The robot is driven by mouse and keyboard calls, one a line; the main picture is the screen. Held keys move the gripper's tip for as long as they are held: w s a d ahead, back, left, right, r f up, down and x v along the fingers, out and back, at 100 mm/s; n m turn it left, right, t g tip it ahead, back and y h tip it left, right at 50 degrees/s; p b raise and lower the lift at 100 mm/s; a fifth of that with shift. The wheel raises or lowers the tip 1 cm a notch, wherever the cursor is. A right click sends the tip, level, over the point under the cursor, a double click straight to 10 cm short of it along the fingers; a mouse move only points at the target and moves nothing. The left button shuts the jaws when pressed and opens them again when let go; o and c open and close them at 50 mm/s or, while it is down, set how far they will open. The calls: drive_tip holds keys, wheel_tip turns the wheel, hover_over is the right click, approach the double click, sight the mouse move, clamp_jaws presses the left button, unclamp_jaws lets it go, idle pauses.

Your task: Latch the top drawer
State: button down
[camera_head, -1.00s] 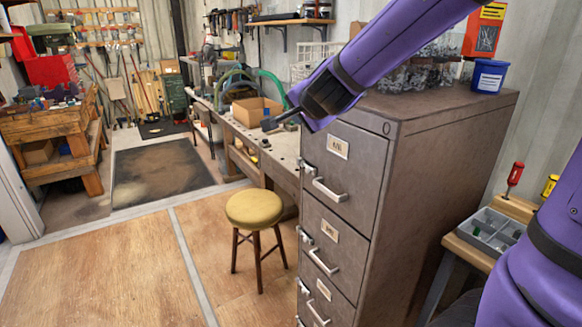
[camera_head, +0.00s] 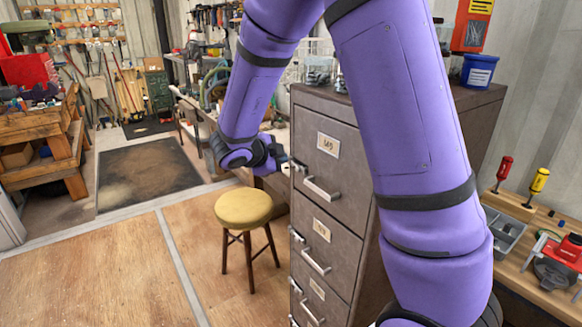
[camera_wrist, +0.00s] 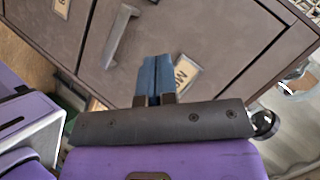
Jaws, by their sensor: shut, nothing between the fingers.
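The top drawer (camera_head: 326,168) of the grey-brown metal cabinet looks flush with the cabinet front. It has a paper label, a silver bar handle (camera_head: 321,190) and a small silver latch (camera_head: 298,166) at its left edge. My gripper (camera_head: 284,161) is beside the drawer's left edge, close to the latch; contact cannot be told. In the wrist view, my shut blue fingertips (camera_wrist: 153,78) are empty in front of the drawer face, beside the label (camera_wrist: 181,73), with the handle (camera_wrist: 121,36) beyond them. The latch is not clear there.
Lower drawers (camera_head: 318,238) have similar handles and latches. A yellow stool (camera_head: 243,209) stands left of the cabinet, below my gripper. A workbench runs behind. A blue tub (camera_head: 479,70) sits on the cabinet, and a tool bench (camera_head: 540,255) is at the right. Floor at front left is clear.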

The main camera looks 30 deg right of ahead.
idle(0.3)
approach(303, 168)
drive_tip(key=s+d, duration=0.1)
drive_tip(key=d, duration=0.2)
drive_tip(key=shift+w+d+f, duration=0.55)
drive_tip(key=shift+w+f, duration=0.3)
drive_tip(key=shift+f, duration=0.05)
drive_tip(key=shift+w+d+f, duration=0.15)
drive_tip(key=shift+w+f, duration=0.25)
